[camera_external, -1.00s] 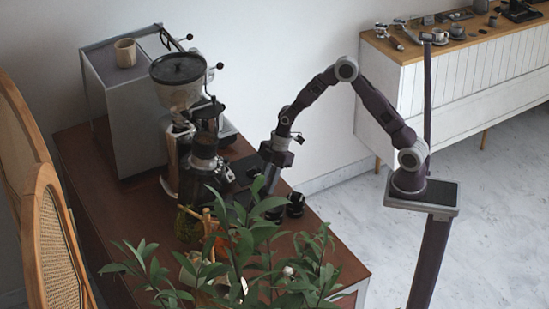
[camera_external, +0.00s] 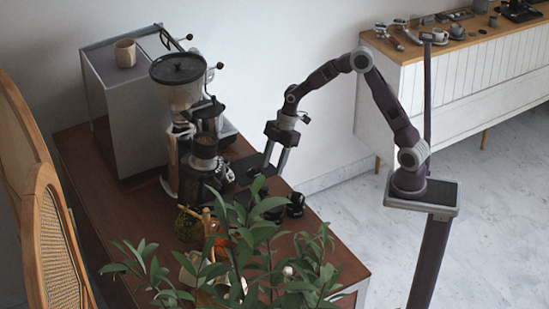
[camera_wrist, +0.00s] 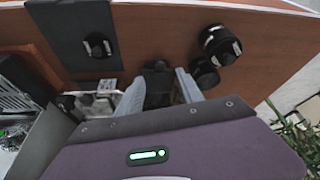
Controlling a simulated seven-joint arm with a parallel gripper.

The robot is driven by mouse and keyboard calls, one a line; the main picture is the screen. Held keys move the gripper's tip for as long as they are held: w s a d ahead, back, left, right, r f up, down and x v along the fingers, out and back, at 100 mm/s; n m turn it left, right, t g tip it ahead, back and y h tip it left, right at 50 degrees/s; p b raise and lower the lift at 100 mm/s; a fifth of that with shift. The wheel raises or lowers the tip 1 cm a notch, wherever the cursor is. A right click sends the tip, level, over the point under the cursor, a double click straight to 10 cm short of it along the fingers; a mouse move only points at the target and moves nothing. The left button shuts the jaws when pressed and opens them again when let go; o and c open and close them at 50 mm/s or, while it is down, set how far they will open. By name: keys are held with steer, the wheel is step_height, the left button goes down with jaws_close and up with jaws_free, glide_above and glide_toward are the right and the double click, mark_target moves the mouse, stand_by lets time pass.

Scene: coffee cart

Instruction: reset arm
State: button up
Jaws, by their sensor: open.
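My gripper (camera_external: 273,170) hangs over the back edge of the brown cart, right of the coffee grinder (camera_external: 180,95), with its fingers pointing down. In the wrist view the two grey fingers (camera_wrist: 160,88) stand apart. A black handle-like part (camera_wrist: 158,82) shows between them; I cannot tell whether it lies between the fingers or below them. No held object is clear in the external view.
The brown cart top (camera_external: 120,215) also bears an espresso machine (camera_external: 135,110) with a beige cup (camera_external: 125,53) on it. Small black round tools (camera_wrist: 220,45) lie close by. A leafy plant (camera_external: 250,250) hides the front. Free air lies right of the gripper.

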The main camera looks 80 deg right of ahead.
steer(key=s+d+r+m+t+h, duration=0.1)
steer(key=s+d+r+m+h, duration=0.15)
steer(key=s+r, duration=0.55)
steer(key=s+d+r+m+t+h, duration=0.1)
steer(key=s+d+r+m+h, duration=0.2)
steer(key=s+r, duration=0.45)
steer(key=s+d+f+m+t+y, duration=0.1)
steer(key=s+m, duration=0.5)
steer(key=s, duration=0.7)
steer(key=shift+s+d+f, duration=0.4)
steer(key=shift+d+f, duration=0.15)
steer(key=shift+d, duration=0.25)
